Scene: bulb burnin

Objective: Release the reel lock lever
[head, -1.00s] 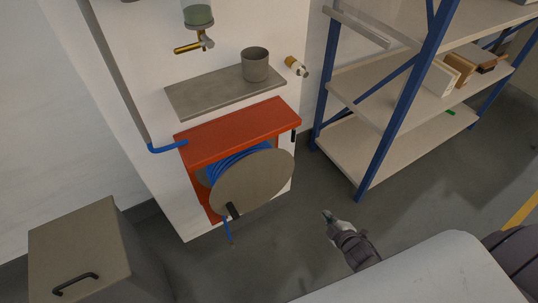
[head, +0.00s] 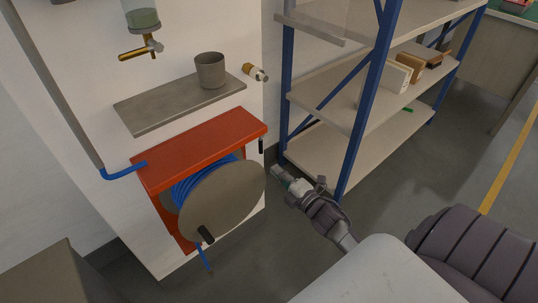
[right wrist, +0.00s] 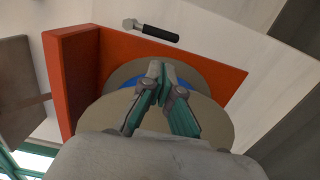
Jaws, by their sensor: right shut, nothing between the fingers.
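The reel lock lever is a short black handle (head: 261,146) on the right end of the red reel frame (head: 200,148), hanging roughly downward in the head view. In the right wrist view the lever (right wrist: 160,34) shows a black grip with a metal end at its left. The reel, with a grey disc (head: 222,200) and blue hose (head: 190,188), sits under the frame top. My right gripper (head: 276,173) is shut and empty, below and right of the lever, apart from it. Its fingertips (right wrist: 161,72) show below the lever in the wrist view. My left gripper is out of view.
A grey shelf (head: 150,118) with a grey cup (head: 210,71) is above the reel; a brass fitting (head: 255,72) sticks out of the wall. Blue-posted shelving (head: 365,110) stands close on the right. A grey box (head: 40,275) is at lower left.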

